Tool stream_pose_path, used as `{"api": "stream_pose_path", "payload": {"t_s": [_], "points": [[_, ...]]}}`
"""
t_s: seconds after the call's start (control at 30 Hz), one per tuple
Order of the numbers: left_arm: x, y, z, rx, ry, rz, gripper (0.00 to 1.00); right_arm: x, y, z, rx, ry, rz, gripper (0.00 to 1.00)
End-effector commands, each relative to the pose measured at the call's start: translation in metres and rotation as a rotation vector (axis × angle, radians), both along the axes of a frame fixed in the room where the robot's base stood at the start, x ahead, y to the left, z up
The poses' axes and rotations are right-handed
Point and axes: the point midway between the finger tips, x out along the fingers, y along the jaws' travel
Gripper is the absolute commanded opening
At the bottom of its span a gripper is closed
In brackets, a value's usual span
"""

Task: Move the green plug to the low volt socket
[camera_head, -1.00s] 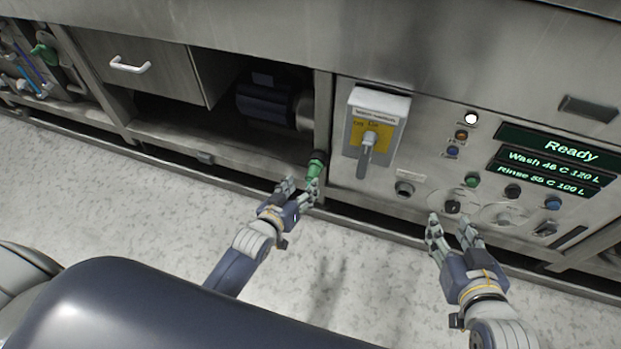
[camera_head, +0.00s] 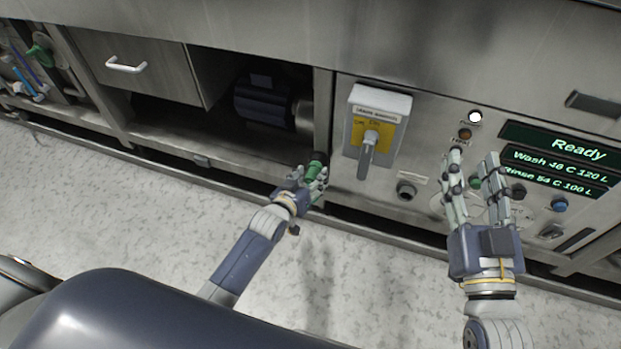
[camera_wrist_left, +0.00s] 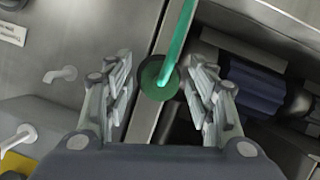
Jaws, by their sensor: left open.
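The green plug (camera_head: 314,170) sits at the vertical post between the open bay and the control panel. In the left wrist view the plug (camera_wrist_left: 157,82) shows as a round green end with a bright green streak running up from it. My left gripper (camera_head: 312,182) is open, its fingers on either side of the plug; I cannot tell whether they touch it. In the wrist view the left gripper (camera_wrist_left: 160,90) has the plug between its fingertips. A round dark socket (camera_head: 406,190) with a small unreadable label is below the switch. My right gripper (camera_head: 474,165) is open and empty in front of the panel.
A grey switch box with a lever (camera_head: 375,125) stands out from the panel between the grippers. Knobs, buttons and a display (camera_head: 555,160) reading Ready are at right. A drawer (camera_head: 130,68) and a dark motor (camera_head: 265,100) are at left. The pale floor is clear.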

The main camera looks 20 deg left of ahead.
Motion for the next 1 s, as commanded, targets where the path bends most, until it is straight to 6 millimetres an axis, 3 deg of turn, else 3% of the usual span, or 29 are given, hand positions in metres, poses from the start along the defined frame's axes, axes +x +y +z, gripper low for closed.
{"api": "stream_pose_path", "payload": {"t_s": [0.27, 0.4, 0.5, 0.57, 0.6, 0.7, 1.0], "points": [[0.0005, -0.0003, 0.0002, 0.000, 0.000, 0.000, 0.49, -0.0001, 0.0002, 0.0009, 0.001, -0.004, 0.000, 0.40], [0.0004, -0.0003, 0.0002, 0.000, 0.000, 0.000, 0.17, -0.0001, 0.0001, 0.0007, 0.001, -0.003, 0.000, 0.40], [0.0005, -0.0002, 0.0002, 0.000, 0.000, 0.000, 0.01, -0.0002, 0.0001, 0.0007, 0.001, -0.003, 0.000, 0.40], [0.0006, -0.0001, 0.0003, 0.000, -0.001, 0.000, 0.01, -0.0002, 0.0001, 0.0007, 0.001, -0.003, 0.000, 0.40], [0.0006, -0.0001, 0.0004, 0.000, -0.001, 0.000, 0.24, -0.0002, 0.0001, 0.0007, 0.001, -0.003, 0.000, 0.40], [0.0008, -0.0001, 0.0006, 0.000, -0.001, 0.000, 0.02, -0.0001, 0.0000, 0.0007, 0.001, -0.003, 0.000, 0.40], [0.0012, 0.0001, 0.0013, 0.000, -0.003, 0.001, 0.00, -0.0001, 0.0000, 0.0007, 0.000, -0.002, 0.000, 0.40]]}}
